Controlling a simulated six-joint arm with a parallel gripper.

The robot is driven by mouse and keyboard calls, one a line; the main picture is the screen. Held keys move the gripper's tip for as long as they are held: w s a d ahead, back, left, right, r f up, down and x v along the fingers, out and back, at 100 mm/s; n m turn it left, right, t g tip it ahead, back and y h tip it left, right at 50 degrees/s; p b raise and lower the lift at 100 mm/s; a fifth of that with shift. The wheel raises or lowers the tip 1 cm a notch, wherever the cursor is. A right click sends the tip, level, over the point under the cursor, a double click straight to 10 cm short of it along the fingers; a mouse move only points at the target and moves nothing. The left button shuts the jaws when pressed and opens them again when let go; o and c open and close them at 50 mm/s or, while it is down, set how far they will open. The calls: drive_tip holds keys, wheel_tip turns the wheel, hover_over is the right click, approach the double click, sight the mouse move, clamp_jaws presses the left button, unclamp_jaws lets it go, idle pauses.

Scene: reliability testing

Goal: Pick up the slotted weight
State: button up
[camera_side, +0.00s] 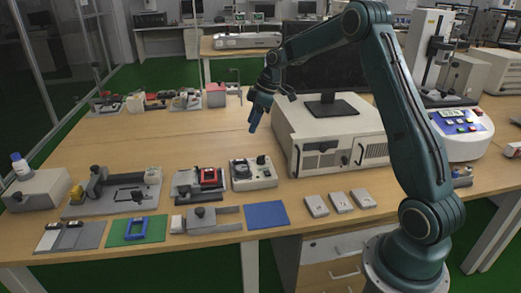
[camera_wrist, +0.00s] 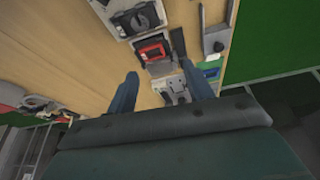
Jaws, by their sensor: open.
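I cannot clearly make out the slotted weight. A small round silvery piece (camera_side: 154,174) on the right end of the left grey fixture (camera_side: 100,207) may be it, but it is too small to be sure. My gripper (camera_side: 253,124) hangs in the air above the bench, left of the beige computer case, fingers pointing down. In the wrist view its two blue fingers (camera_wrist: 159,73) are apart with nothing held. Between and beyond them show a grey fixture (camera_wrist: 172,90) and a red-framed part (camera_wrist: 153,50). My wrist hides the lower part of that view.
The beige case (camera_side: 335,145) with a monitor (camera_side: 325,75) stands right of my gripper. A knobbed box (camera_side: 253,173), blue mat (camera_side: 266,214), green mat (camera_side: 118,231) and several small blocks (camera_side: 340,202) line the front. The wooden bench (camera_side: 130,138) is clear behind the fixtures.

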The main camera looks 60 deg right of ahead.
drive_tip(key=w+d+f+n, duration=0.1)
drive_tip(key=d+f, duration=0.4)
drive_tip(key=f, duration=0.2)
drive_tip(key=shift+w+y, duration=0.3)
drive_tip(key=shift+w, duration=0.05)
hover_over(242, 169)
drive_tip(key=s+d, duration=0.1)
drive_tip(key=d, duration=0.2)
drive_tip(key=shift+s+a+f, duration=0.1)
drive_tip(key=shift+f, duration=1.9)
drive_tip(key=shift+s+a+f, duration=0.1)
drive_tip(key=shift+f, duration=1.85)
drive_tip(key=shift+w+f, duration=0.1)
drive_tip(key=shift+x, duration=2.45)
drive_tip(key=shift+c, duration=0.4)
drive_tip(key=c, duration=0.8)
